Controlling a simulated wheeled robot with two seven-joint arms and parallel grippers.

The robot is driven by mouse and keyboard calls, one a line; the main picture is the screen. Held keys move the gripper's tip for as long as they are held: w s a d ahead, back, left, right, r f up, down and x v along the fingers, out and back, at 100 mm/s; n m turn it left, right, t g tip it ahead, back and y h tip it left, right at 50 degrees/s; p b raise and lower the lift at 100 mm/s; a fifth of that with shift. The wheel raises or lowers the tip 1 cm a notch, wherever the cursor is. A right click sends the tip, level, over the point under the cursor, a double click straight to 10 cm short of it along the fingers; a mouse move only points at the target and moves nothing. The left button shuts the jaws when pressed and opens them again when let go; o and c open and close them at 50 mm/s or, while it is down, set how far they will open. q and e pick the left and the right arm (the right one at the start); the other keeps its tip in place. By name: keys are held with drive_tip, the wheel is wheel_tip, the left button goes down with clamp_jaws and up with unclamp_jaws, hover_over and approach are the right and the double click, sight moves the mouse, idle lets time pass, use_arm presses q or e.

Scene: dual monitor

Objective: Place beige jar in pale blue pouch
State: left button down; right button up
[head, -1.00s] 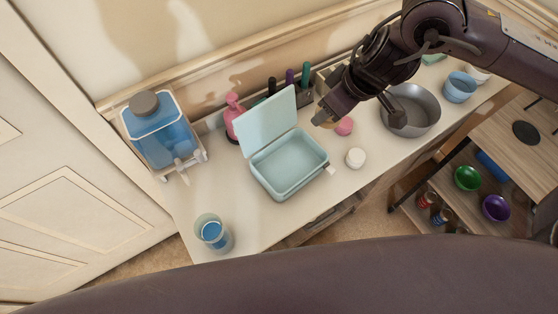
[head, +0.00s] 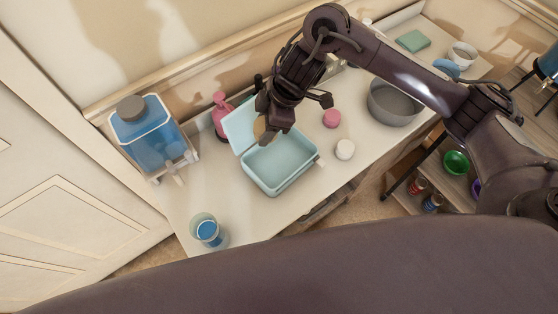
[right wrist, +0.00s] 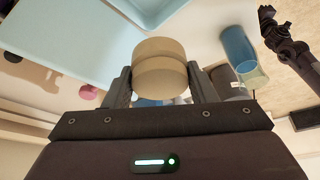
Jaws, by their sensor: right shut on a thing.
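The pale blue pouch (head: 290,172) is an open box on the table, with its lid (head: 240,122) raised at the back left. My right gripper (head: 266,134) is over the back left part of the pouch, by the lid. It is shut on the beige jar (head: 259,128), mostly hidden behind the fingers in the head view. In the right wrist view the round beige jar (right wrist: 160,68) sits between both fingers, and part of the pouch (right wrist: 65,35) shows beyond it. My left gripper (right wrist: 268,14) shows small in the right wrist view; its jaws are unclear.
A white jar (head: 345,149) and a pink jar (head: 331,118) stand right of the pouch, with a grey pan (head: 394,104) beyond. A pink pump bottle (head: 221,114) is behind the lid. A blue dispenser (head: 150,137) and a glass (head: 207,231) stand left; table between is clear.

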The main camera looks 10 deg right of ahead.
drive_tip(key=b, duration=0.5)
hover_over(263, 172)
drive_tip(key=d, duration=0.2)
drive_tip(key=f, duration=1.5)
drive_tip(key=shift+s+a, duration=0.15)
drive_tip(key=shift+a, duration=0.1)
drive_tip(key=shift+f, duration=2.6)
drive_tip(key=shift+f, duration=0.1)
drive_tip(key=shift+f, duration=0.15)
drive_tip(key=o, duration=0.7)
